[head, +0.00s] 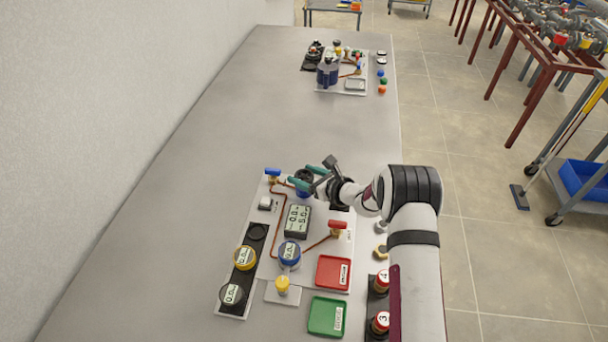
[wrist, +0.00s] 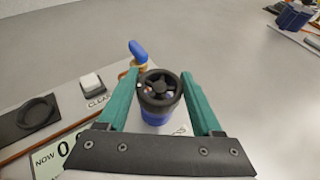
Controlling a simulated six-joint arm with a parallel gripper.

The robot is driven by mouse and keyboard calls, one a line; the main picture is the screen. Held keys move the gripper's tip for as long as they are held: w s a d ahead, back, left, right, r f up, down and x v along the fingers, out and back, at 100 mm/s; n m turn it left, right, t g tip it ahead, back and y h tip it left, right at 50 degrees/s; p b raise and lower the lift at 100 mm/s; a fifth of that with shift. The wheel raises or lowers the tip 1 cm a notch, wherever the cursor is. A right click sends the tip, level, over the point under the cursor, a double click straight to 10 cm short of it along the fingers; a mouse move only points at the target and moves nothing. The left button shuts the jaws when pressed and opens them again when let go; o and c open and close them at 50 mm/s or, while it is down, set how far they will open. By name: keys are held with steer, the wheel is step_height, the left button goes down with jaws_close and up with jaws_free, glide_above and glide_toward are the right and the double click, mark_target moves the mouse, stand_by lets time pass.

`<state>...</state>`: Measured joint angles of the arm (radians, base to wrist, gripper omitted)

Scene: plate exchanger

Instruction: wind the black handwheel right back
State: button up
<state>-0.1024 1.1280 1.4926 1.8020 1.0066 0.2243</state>
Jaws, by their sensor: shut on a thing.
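The black handwheel (wrist: 160,87) is a spoked round wheel on a blue body (wrist: 156,117) on the pale panel. In the wrist view it sits between the two teal fingers of my gripper (wrist: 161,74), one on its left and one on its right. My gripper is shut on its rim. In the head view my gripper (head: 307,177) is at the panel's far end, and the handwheel (head: 304,175) shows dark between the fingers, partly covered. I cannot tell how far the wheel is turned.
A blue-handled valve (head: 272,172) stands close left of the wheel, with a white button (head: 265,203) and a display (head: 297,220) nearer. A red-handled valve (head: 338,226), gauges, a red tray (head: 333,272) and a green tray (head: 327,316) lie nearer still.

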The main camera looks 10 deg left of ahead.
steer(key=n+g+y, duration=0.2)
steer(key=n+g, duration=0.1)
steer(key=shift+w+n+g, duration=0.1)
steer(key=shift+n+g, duration=0.3)
steer(key=shift+n+g+y, duration=0.3)
steer(key=shift+n+g, duration=0.6)
steer(key=shift+g, duration=0.1)
steer(key=shift+r+g, duration=0.1)
steer(key=shift+g, duration=0.2)
steer(key=o, duration=1.4)
steer(key=v, duration=1.5)
steer(key=shift+s+d, duration=0.25)
steer(key=shift+d, duration=0.15)
